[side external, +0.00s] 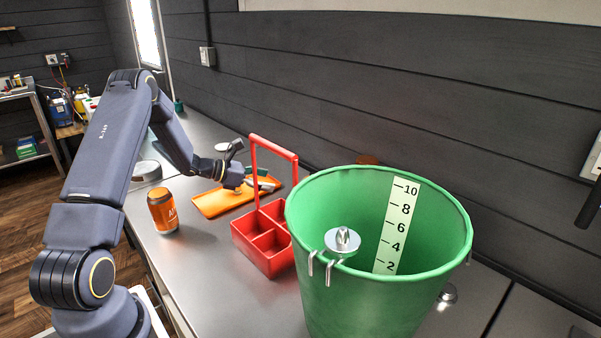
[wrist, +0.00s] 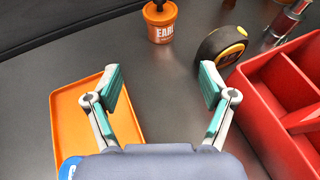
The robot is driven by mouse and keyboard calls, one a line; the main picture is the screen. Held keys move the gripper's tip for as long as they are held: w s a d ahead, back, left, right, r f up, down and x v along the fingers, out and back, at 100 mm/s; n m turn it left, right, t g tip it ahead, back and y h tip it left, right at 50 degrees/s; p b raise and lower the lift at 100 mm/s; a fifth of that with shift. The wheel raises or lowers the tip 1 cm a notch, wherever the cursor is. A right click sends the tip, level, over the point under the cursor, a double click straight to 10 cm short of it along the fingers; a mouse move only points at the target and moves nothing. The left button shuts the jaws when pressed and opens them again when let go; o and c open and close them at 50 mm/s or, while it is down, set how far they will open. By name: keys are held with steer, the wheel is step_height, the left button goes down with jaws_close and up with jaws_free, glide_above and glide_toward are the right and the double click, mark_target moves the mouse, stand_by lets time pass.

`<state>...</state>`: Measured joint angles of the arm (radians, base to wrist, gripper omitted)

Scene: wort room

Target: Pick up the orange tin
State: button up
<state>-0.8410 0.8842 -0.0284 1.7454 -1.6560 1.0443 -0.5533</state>
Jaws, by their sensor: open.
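In the wrist view an orange tin (wrist: 161,24) with white lettering and a dark top stands upright on the grey bench, ahead of my gripper (wrist: 160,82) and apart from it. The jaws are open with only bare bench between them. In the side view my gripper (side external: 246,172) is low near the right end of the orange tray. An orange can (side external: 163,212) with a dark top stands upright near the front edge in the side view. I cannot tell whether it is the tin of the wrist view.
An orange tray (side external: 217,203) lies beneath my gripper's side. A red caddy (side external: 249,250) with a tall handle stands beside it. A green bucket (side external: 330,300) stands nearer the camera. A black and yellow tape measure (wrist: 221,46) lies between tin and caddy. The dark wall closes the back.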

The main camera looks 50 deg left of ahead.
steer(key=x, duration=1.6)
steer(key=shift+w+d+r, duration=0.1)
steer(key=shift+d+r, duration=0.05)
steer(key=shift+d, duration=0.05)
jaws_close()
steer(key=shift+r, duration=0.1)
